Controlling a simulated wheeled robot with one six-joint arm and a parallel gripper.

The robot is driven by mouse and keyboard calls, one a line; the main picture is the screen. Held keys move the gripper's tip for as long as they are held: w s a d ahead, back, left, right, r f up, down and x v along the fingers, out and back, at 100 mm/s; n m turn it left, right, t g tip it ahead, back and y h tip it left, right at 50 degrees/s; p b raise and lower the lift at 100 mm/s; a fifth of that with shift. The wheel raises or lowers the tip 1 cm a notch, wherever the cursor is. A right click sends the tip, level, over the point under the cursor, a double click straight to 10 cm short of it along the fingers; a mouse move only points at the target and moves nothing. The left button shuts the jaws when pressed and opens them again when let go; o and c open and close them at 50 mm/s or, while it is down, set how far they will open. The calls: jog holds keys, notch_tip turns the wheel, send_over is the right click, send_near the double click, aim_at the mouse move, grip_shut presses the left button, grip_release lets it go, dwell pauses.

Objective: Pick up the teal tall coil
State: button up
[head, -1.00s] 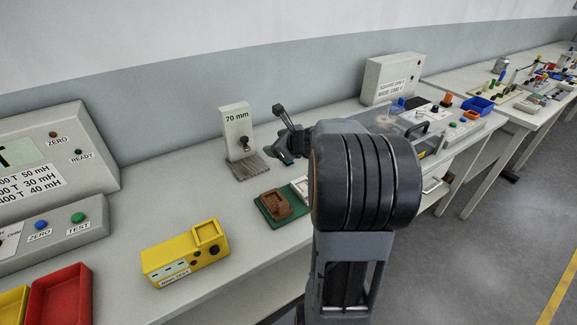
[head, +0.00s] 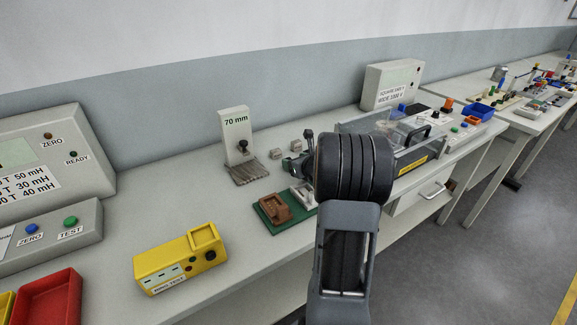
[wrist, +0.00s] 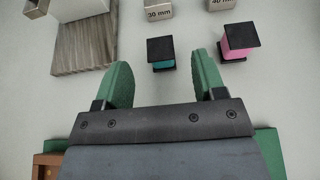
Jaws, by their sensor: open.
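The teal coil (wrist: 163,64) shows in the wrist view as a teal winding between black square end plates, standing on the pale bench. The wrist view looks down on it, so its height is hard to judge. My gripper (wrist: 161,80) has two green fingers spread apart and empty. The coil lies just beyond the fingertips, between their lines, with no contact visible. A pink coil (wrist: 239,40) with black plates stands to the right, beyond the right finger.
Metal blocks marked 30 mm (wrist: 158,14) and 40 mm (wrist: 221,5) lie behind the coils. A grey stand marked 70 mm (head: 236,135) has a ribbed base. A green board (head: 270,222) carries a brown fixture (head: 276,208). A yellow tester (head: 180,262) stands front left.

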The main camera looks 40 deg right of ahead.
jog(key=x, duration=0.6)
jog(key=c, duration=1)
